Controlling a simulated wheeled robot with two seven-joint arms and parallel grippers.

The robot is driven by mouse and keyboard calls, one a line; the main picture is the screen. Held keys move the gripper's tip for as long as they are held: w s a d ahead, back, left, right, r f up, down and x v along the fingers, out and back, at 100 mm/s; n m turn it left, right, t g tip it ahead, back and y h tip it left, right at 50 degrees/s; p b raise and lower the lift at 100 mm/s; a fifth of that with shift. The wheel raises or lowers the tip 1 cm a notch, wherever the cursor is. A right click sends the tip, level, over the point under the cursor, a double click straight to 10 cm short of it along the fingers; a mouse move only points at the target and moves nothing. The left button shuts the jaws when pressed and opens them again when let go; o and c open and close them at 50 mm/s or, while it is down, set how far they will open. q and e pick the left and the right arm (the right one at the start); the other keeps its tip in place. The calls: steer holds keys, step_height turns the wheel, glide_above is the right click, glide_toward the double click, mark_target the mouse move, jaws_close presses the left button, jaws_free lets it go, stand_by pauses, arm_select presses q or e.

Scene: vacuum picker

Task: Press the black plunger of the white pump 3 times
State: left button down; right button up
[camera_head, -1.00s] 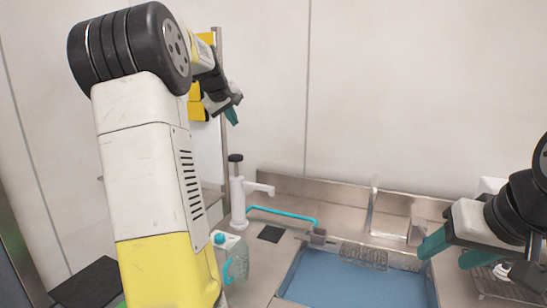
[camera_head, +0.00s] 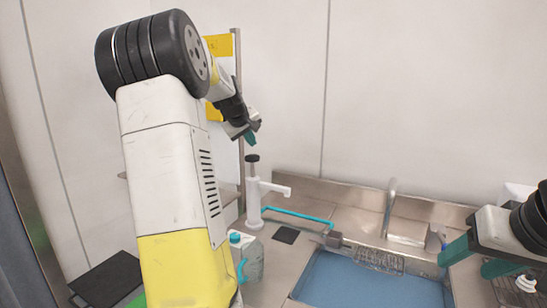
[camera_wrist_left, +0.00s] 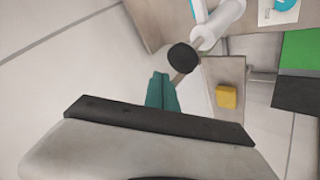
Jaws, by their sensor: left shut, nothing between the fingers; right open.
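The white pump (camera_head: 254,201) stands upright on the counter left of the sink, with a spout pointing right. Its black plunger (camera_head: 252,158) is raised on a thin rod. In the left wrist view the round black plunger (camera_wrist_left: 183,57) shows just beyond the fingertips. My left gripper (camera_head: 251,140) is shut and empty, just above the plunger, with a small gap in the head view; it also shows in the left wrist view (camera_wrist_left: 161,92). My right gripper (camera_head: 450,255) is open and empty over the right side of the sink.
A blue-bottomed sink (camera_head: 340,280) lies right of the pump, with a wire basket (camera_head: 379,260) at its back edge. A turquoise hose (camera_head: 298,216) runs from near the pump. A clear jug (camera_head: 248,258) with a turquoise handle stands in front of the pump. A wall stands behind.

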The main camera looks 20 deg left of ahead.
mark_target(251, 157)
arm_select(q)
steer(key=shift+f, duration=0.9)
steer(key=shift+f, duration=0.1)
stand_by(1.3)
steer(key=shift+f, duration=0.3)
steer(key=shift+f, duration=2.2)
stand_by(1.7)
steer(key=shift+r, duration=2.6)
